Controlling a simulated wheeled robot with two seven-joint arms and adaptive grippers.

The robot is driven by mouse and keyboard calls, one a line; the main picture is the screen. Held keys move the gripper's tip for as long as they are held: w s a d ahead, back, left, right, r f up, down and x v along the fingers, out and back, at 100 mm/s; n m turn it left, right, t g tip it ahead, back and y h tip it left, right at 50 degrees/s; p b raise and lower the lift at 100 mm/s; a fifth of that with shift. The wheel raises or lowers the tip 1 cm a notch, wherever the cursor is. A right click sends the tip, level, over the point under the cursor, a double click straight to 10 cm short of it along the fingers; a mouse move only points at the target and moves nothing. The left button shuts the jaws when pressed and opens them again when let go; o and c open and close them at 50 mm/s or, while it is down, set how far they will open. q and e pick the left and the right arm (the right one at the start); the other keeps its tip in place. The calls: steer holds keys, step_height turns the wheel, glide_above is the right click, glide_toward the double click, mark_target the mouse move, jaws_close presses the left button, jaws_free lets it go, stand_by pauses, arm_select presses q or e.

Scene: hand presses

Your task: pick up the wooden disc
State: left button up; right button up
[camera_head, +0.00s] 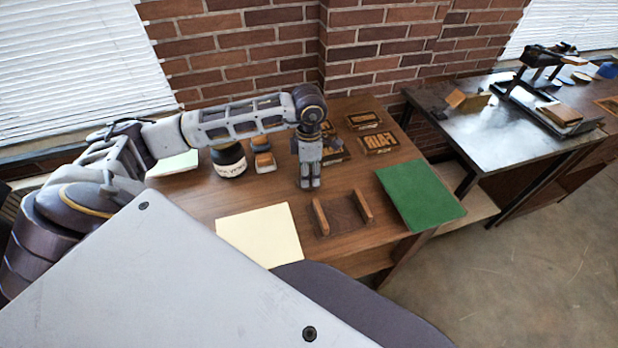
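I cannot make out a wooden disc for certain; small round pieces (574,60) at the far back right are too small to identify. My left gripper (310,183) points down over the middle of the wooden table (185,205), behind the small wooden rack. Its fingers look close together, and whether anything sits between them cannot be told. It hides part of the table behind it. My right gripper is not in view.
A two-rail wooden rack (341,215), a cream sheet (260,235) and a green mat (418,194) lie in front. Behind are a dark jar (229,160), small blocks (265,160) and lettered plates (379,142). A second table (490,130) bears a hand press (540,85).

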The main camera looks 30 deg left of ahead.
arm_select(q)
steer(key=c, duration=1.1)
steer(key=shift+r+b, duration=0.3)
steer(key=shift+r, duration=4.75)
